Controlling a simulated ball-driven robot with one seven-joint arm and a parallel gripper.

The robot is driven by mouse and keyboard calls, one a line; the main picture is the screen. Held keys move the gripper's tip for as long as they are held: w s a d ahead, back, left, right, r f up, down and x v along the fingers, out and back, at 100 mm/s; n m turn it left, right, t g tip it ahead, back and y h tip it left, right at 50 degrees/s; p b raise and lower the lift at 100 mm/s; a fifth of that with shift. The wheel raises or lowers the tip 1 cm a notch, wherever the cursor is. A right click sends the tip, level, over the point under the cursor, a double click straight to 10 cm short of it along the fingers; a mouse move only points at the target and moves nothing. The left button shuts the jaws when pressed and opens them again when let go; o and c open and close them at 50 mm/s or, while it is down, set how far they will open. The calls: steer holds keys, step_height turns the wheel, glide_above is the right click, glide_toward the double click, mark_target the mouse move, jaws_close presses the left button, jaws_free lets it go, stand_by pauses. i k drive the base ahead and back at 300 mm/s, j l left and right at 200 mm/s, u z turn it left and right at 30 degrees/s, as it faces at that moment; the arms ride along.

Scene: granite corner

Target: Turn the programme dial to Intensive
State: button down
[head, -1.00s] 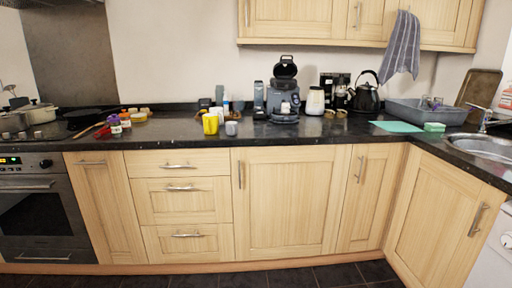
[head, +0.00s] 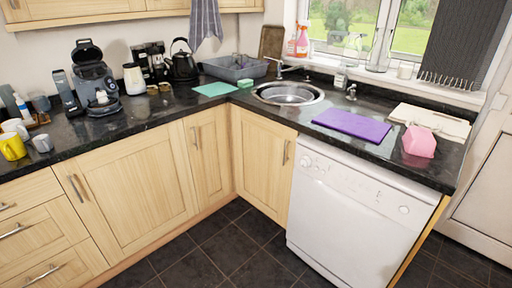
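A white dishwasher (head: 354,215) stands under the right-hand counter in the head view, its door shut. Its control panel (head: 355,185) runs along the top of the front. A round knob (head: 306,161) sits at the panel's left end and a smaller round one (head: 404,209) at its right end. Which of them is the programme dial, and where it points, is too small to tell. My gripper is not in the picture.
Dark floor tiles (head: 215,243) lie clear before the dishwasher. On the counter above it are a purple mat (head: 352,125), a pink object (head: 419,141) and a pale cloth (head: 432,121). A round sink (head: 288,94) is to the left. A door (head: 485,205) stands at the right.

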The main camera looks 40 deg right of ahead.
mark_target(305, 162)
steer(key=i+l, duration=0.35)
steer(key=i, duration=0.2)
steer(key=i+l, duration=0.35)
steer(key=i, duration=0.15)
